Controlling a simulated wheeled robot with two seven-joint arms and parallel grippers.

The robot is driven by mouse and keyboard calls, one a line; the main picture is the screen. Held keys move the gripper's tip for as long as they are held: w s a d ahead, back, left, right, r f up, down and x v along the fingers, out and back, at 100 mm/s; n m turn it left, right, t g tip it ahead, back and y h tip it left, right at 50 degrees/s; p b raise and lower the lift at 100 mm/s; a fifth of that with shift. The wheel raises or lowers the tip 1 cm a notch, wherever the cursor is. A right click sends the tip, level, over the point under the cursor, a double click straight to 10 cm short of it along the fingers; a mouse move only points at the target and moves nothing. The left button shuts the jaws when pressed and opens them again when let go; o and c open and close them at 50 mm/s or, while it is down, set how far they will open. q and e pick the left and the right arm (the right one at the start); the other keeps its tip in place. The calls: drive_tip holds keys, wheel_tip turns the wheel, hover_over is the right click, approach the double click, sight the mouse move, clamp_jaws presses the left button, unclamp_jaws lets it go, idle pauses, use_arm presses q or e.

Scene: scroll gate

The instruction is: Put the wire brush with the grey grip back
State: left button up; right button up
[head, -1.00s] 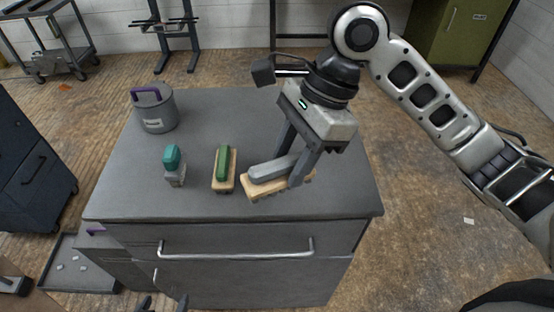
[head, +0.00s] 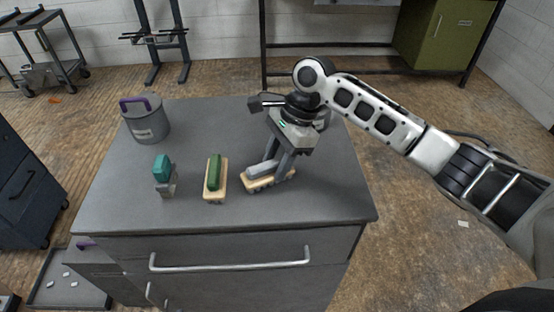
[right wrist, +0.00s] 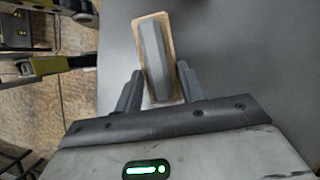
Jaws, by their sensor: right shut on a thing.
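The wire brush with the grey grip (head: 260,171) has a light wooden base and lies at the right of the row on the grey cabinet top (head: 330,205). My right gripper (head: 283,170) comes down on it from above and is shut on its grip. In the right wrist view the brush (right wrist: 155,58) shows between the two fingers (right wrist: 160,88), its long side pointing away. The brush looks at or very near the top; I cannot tell whether it touches. My left gripper is not in view.
Left of it stand a green-grip brush (head: 214,177) and a teal-topped tool (head: 163,172). A grey pot with a purple handle (head: 146,122) is at the back left. The back middle and right front of the top are clear. A drawer handle (head: 230,263) sticks out in front.

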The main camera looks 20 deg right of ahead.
drive_tip(key=shift+f, duration=0.15)
drive_tip(key=o, duration=1)
drive_tip(key=shift+f, duration=0.15)
drive_tip(key=shift+o, duration=0.2)
drive_tip(key=v, duration=1.2)
